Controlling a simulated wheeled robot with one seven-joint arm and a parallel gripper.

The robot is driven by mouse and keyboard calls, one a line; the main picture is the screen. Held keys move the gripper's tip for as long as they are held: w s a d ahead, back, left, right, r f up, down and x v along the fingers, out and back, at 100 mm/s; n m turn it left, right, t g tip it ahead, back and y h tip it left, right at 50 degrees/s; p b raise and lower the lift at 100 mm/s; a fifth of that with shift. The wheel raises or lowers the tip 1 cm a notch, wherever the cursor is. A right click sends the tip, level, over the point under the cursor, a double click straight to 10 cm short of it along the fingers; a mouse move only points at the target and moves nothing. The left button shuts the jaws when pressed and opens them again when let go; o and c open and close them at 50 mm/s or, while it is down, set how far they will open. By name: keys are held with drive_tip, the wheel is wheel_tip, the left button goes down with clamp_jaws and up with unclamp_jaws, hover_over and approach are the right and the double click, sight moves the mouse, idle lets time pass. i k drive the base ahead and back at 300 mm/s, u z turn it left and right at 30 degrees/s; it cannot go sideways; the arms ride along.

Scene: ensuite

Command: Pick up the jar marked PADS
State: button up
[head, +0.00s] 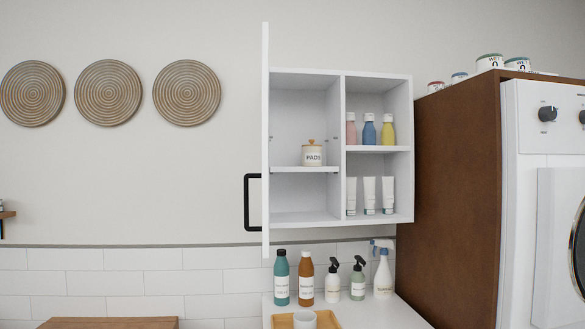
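The jar marked PADS (312,154) is small and cream-coloured with a wooden knobbed lid. It stands upright on the left middle shelf (288,169) of a white wall cabinet (378,82). The cabinet's left door (265,120) stands open, seen nearly edge-on, with a black handle (247,203) on its left side. Nothing else stands on the jar's shelf. My gripper is not in view.
Pink, blue and yellow bottles (370,130) and white tubes (369,195) fill the cabinet's right side. Below, several bottles (306,278) and a wooden tray (280,321) with a cup (304,319) stand on a white counter (370,313). A brown panel (450,200) and white washer (530,190) stand right.

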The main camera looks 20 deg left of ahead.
sight(312, 156)
drive_tip(key=u, duration=0.3)
drive_tip(key=i, duration=0.6)
drive_tip(key=u, duration=0.45)
